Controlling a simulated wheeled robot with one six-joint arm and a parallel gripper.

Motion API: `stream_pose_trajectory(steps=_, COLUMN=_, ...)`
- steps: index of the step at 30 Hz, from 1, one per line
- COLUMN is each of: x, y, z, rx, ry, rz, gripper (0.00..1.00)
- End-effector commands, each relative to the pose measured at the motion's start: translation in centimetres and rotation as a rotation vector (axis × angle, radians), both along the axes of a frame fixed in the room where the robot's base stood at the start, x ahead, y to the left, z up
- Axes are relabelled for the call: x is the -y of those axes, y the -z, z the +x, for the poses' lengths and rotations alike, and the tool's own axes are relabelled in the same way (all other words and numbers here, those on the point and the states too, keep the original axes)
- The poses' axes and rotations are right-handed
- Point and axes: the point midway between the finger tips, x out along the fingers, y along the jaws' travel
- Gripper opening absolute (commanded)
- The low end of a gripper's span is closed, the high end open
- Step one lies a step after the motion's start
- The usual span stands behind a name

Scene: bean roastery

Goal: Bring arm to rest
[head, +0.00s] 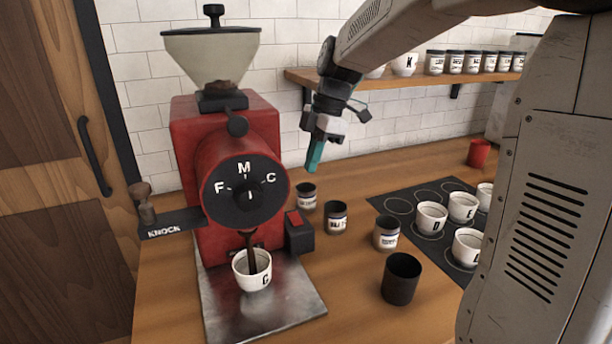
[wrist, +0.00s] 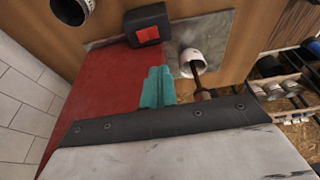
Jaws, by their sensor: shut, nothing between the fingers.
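My gripper (head: 315,155) hangs in the air to the right of the red grinder (head: 187,150), above the counter, with its teal fingers pointing down. The fingers are shut and empty. In the wrist view the shut teal fingers (wrist: 157,87) show in front of the grinder's red side (wrist: 100,90). My arm reaches in from the upper right of the head view and bends down at the wrist.
A white cup marked G (head: 252,271) stands on the metal plate (head: 220,310) under the grinder's spout. Several jars, including one dark jar (head: 306,197), and a black cup (head: 401,280) stand on the counter. White cups stand on a dark mat (head: 400,205). A shelf (head: 420,79) runs along the back wall.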

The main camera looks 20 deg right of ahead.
Motion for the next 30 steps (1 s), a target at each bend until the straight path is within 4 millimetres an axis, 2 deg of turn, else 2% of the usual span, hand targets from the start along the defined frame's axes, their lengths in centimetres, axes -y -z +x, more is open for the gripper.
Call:
stream_pose_trajectory(steps=4, x=0.2, y=-0.6, z=-0.2, rx=0.000, ry=0.000, rz=0.000, gripper=0.00)
stream_pose_trajectory(steps=20, x=0.1, y=-0.6, z=-0.1, rx=-0.004, ry=0.011, rz=0.000, gripper=0.00)
stream_pose_trajectory(steps=23, x=0.1, y=-0.6, z=-0.1, rx=-0.025, ry=0.081, rz=0.000, gripper=0.00)
stream_pose_trajectory(steps=26, x=0.3, y=0.0, z=-0.6, rx=-0.082, ry=0.226, rz=-0.009, gripper=0.00)
stream_pose_trajectory(steps=30, x=0.5, y=1.4, z=-3.3, rx=-0.198, ry=0.506, rz=-0.048, gripper=0.00)
